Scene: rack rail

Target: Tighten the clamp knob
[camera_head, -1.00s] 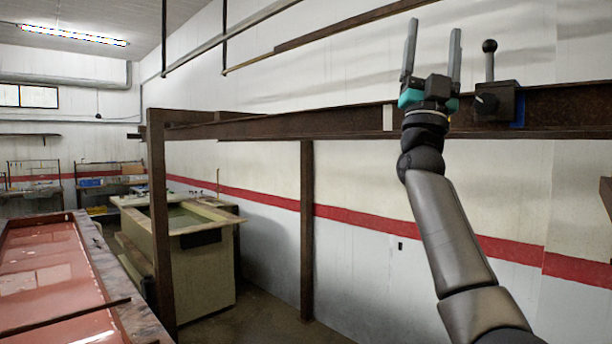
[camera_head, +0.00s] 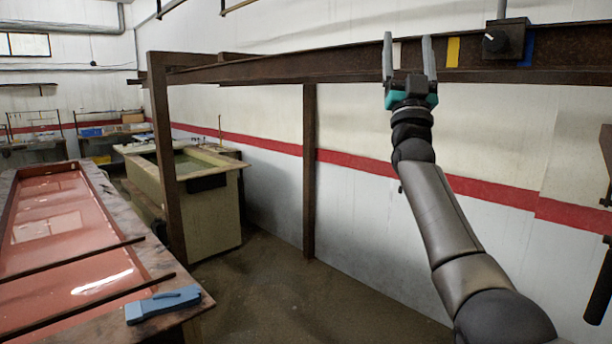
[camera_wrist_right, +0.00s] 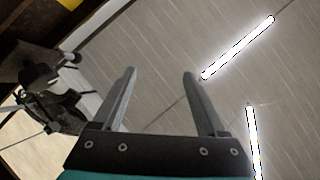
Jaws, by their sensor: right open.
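The clamp (camera_head: 512,38) is a dark block on the brown overhead rail (camera_head: 330,70), at the upper right of the head view. A dark round knob (camera_head: 493,42) with a light mark sits on its front. A grey lever rises from its top and leaves the picture. My right gripper (camera_head: 408,55) is open and empty, fingers pointing up in front of the rail, left of the clamp and apart from it. In the right wrist view the open fingers (camera_wrist_right: 160,90) have nothing between them. A dark, unclear mechanism (camera_wrist_right: 50,95), probably the clamp, shows at left. My left gripper is out of view.
The rail carries a yellow strip (camera_head: 453,52) and a blue strip (camera_head: 527,48). A brown post (camera_head: 309,170) stands below it, before the white wall. A blue tool (camera_head: 162,304) lies on the red-topped table's rim (camera_head: 120,328). The floor (camera_head: 300,290) between is clear.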

